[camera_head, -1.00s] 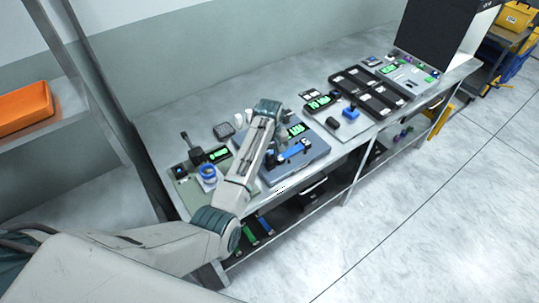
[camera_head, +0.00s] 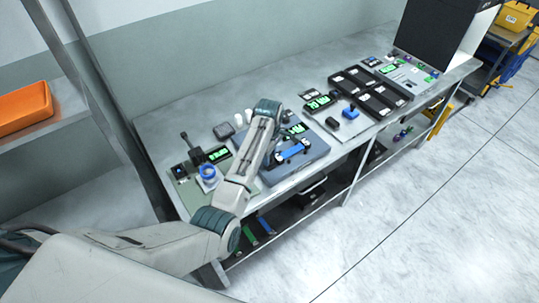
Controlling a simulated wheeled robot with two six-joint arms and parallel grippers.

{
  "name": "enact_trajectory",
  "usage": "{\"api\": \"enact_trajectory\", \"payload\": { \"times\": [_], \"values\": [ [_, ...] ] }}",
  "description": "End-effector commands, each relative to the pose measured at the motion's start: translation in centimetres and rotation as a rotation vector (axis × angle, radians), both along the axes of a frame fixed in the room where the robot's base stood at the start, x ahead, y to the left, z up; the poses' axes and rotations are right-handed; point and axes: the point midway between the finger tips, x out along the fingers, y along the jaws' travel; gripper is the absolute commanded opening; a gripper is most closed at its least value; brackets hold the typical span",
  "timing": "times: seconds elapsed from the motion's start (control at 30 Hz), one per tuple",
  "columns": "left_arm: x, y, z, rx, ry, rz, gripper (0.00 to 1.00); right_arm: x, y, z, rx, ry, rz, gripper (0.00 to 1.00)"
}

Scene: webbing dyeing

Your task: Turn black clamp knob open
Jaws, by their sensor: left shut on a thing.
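A blue-grey bench device (camera_head: 312,157) stands on the grey table, with a blue strap-like piece (camera_head: 293,151) and small black parts on top. A green display (camera_head: 298,129) shows at its back. My left arm reaches over the left part of this device. My left gripper (camera_head: 277,157) is low at the device beside the blue piece, mostly hidden by my own arm. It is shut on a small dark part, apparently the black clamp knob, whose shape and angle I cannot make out. My right gripper is not in view.
Left of the device are a blue ring roll (camera_head: 208,171) and a green-display unit (camera_head: 217,154). Black trays (camera_head: 368,92) and a small blue block (camera_head: 350,113) lie to the right. An orange bin (camera_head: 25,107) sits on the left shelf. The floor at right is clear.

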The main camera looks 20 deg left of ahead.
Motion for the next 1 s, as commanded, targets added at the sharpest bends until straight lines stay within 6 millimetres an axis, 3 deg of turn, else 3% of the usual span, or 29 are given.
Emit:
{"api": "enact_trajectory", "payload": {
  "times": [0.63, 0.67, 0.73, 1.0],
  "values": [
    [0.22, 0.14, 0.28, 0.003, -0.007, 0.048, 0.06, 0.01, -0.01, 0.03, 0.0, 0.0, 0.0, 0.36],
    [0.22, 0.14, 0.28, 0.003, -0.007, 0.048, 0.35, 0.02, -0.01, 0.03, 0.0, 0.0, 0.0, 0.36],
    [0.2, 0.12, 0.26, 0.002, -0.006, 0.048, 0.48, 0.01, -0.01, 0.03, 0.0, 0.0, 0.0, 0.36],
    [0.08, 0.05, 0.12, 0.002, -0.002, 0.047, 0.51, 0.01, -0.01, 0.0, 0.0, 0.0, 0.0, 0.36]
  ]
}}
